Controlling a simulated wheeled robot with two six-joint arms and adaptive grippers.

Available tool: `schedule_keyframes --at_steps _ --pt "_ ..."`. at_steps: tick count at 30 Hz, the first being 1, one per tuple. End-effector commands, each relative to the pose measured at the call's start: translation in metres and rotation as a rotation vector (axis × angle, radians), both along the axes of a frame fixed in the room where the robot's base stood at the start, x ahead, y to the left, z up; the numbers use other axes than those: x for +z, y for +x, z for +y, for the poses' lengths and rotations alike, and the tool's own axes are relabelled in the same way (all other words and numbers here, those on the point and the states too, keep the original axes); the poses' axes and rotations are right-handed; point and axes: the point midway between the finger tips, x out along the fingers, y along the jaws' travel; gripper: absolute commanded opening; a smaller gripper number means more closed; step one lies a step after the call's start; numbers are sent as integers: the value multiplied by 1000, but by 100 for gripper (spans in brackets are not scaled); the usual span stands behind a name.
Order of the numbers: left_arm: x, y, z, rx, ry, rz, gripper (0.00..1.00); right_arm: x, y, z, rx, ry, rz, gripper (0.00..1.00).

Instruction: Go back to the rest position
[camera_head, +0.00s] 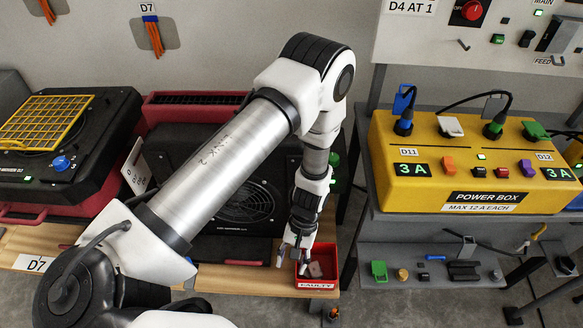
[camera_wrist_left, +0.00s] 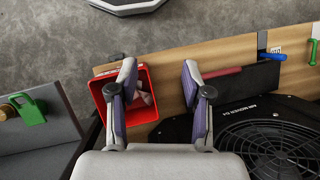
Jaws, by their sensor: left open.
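My left gripper (camera_head: 293,256) points down at the front of the wooden bench, beside and partly over the red FAULTY bin (camera_head: 319,284). In the left wrist view its two fingers (camera_wrist_left: 160,76) are spread apart with nothing between them. The red bin also shows there (camera_wrist_left: 143,113), with the left finger in front of it and pale pieces (camera_wrist_left: 142,97) lying inside. My left arm reaches across the head view from the lower left and hides part of the bench and the black fan unit. My right gripper is not in view.
The black fan unit (camera_head: 255,201) stands on the bench (camera_head: 222,277) close behind my gripper. A yellow power box (camera_head: 480,160) with plugs sits on a grey rack to the right. A black machine with a yellow grille (camera_head: 45,120) stands at the left.

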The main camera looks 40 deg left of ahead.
Motion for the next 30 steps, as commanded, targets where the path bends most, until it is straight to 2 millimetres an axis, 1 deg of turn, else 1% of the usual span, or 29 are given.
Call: schedule_keyframes --at_steps 3,17,19,20,22,23,25,27,30 --pt "-3 -4 1 -5 1 -3 49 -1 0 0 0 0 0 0" --pt "-3 -4 1 -5 0 -4 49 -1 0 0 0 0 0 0" --pt "-5 -8 1 -4 0 6 49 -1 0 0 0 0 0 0" --pt "-8 -13 2 -1 0 17 49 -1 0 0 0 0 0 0" --pt "-8 -34 3 2 -3 60 49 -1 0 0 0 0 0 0" --pt "-8 -48 4 1 -2 82 49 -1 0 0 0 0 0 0" --pt "-11 -89 9 -23 -1 98 49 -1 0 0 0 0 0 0" --pt "-13 -119 15 -78 -5 41 49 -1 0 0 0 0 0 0" --pt "-10 -140 19 -165 -21 -88 49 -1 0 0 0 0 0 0"
